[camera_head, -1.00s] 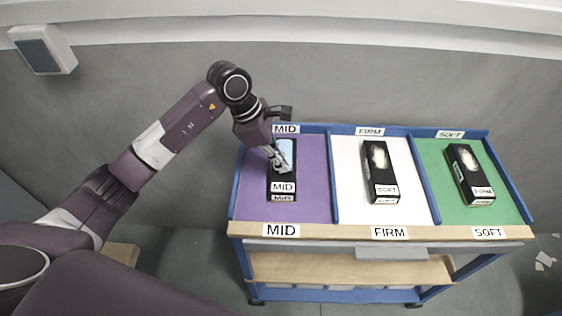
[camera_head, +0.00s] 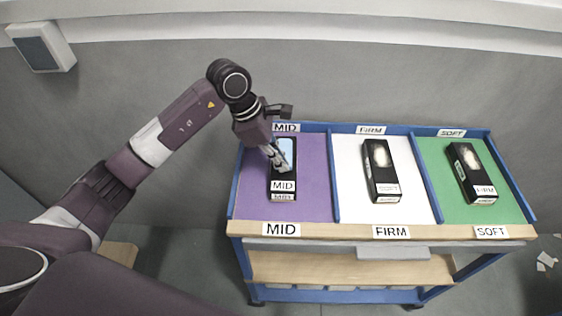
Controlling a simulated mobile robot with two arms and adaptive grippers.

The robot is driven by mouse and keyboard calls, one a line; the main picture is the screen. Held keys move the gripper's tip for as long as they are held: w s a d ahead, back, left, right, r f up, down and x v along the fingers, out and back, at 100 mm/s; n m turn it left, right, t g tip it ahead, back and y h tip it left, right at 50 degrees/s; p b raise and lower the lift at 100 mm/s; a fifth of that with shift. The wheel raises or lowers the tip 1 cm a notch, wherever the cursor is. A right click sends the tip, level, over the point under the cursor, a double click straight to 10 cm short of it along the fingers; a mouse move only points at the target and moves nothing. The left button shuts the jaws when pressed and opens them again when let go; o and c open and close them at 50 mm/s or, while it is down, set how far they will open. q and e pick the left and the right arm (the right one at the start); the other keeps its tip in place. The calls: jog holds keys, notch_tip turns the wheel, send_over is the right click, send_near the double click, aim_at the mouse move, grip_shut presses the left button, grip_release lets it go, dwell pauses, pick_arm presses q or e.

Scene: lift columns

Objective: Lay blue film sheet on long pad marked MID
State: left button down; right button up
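The long pad marked MID (camera_head: 283,186) is a black block with a white label. It lies in the purple left section of the trolley top. The light blue film sheet (camera_head: 285,147) shows on the pad's upper face, toward its far end. My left gripper (camera_head: 282,166) is at the pad from above, its fingertips at or just over the sheet. The fingers cover part of the sheet, and I cannot tell whether they grip it or touch it. My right gripper is not in view.
A black block labelled SOFT (camera_head: 382,172) lies in the white middle section marked FIRM. Another labelled FIRM (camera_head: 470,174) lies in the green section marked SOFT. Low blue dividers (camera_head: 334,190) separate the sections. A wooden front rail (camera_head: 340,231) carries labels.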

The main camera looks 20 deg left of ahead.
pick_arm(q)
jog(key=c, duration=2.7)
grip_release()
jog(key=o, duration=0.6)
jog(key=shift+o, duration=0.4)
jog(key=o, duration=0.4)
jog(key=shift+r+p, duration=1.9)
jog(key=shift+r, duration=1.85)
